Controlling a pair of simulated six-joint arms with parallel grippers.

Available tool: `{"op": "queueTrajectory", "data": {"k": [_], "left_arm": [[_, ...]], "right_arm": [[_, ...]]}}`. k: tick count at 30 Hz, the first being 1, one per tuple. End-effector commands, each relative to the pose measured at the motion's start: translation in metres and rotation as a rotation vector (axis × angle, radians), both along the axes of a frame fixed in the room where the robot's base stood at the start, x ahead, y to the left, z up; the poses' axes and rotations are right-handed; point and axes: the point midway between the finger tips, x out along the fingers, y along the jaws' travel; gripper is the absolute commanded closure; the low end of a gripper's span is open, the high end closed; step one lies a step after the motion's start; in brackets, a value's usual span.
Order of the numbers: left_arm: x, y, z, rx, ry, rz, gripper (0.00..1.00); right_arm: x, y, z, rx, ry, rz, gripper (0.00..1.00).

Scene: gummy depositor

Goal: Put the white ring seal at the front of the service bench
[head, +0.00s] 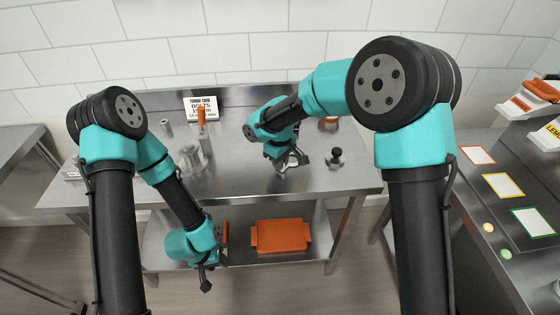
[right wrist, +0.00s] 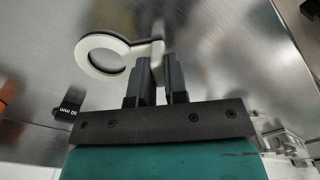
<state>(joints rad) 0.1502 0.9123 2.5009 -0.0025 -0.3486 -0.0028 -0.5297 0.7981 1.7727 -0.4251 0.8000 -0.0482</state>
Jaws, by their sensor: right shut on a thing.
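The white ring seal (right wrist: 84,45) has a round ring and a short tab. My right gripper (right wrist: 159,62) is shut on the tab, with the ring to the left of the fingers in the right wrist view. In the head view my right gripper (head: 289,160) is over the middle of the steel service bench (head: 240,182); the seal is too small and covered there to make out well. I cannot tell whether the seal touches the bench top. My left gripper (head: 206,282) hangs low in front of the bench, and its jaws are too small to read.
A dark knobbed part (head: 335,158) stands right of my right gripper. A metal spool-like part (head: 193,158) and an orange-topped tool (head: 202,120) stand at the left. An orange tray (head: 281,236) lies on the lower shelf. The bench's front strip looks clear.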

Motion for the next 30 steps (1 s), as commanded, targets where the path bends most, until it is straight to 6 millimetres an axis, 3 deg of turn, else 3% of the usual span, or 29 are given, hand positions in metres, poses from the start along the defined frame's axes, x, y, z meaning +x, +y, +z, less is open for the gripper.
{"op": "queueTrajectory", "data": {"k": [10, 11, 19, 30], "left_arm": [[0.0000, 0.0000, 0.0000, 0.000, 0.000, 0.000, 0.57], [0.0000, 0.0000, 0.0000, 0.000, 0.000, 0.000, 0.57], [0.0000, 0.0000, 0.0000, 0.000, 0.000, 0.000, 0.57], [0.0000, 0.0000, 0.0000, 0.000, 0.000, 0.000, 0.57]], "right_arm": [[-0.0001, 0.0001, -0.0027, 0.000, 0.000, 0.000, 1.00], [0.0000, 0.0001, -0.0030, 0.000, 0.000, 0.000, 0.85], [0.0000, 0.0002, -0.0025, 0.000, 0.000, 0.000, 0.61], [0.0004, 0.0005, 0.0034, 0.001, -0.002, 0.000, 0.61]]}}
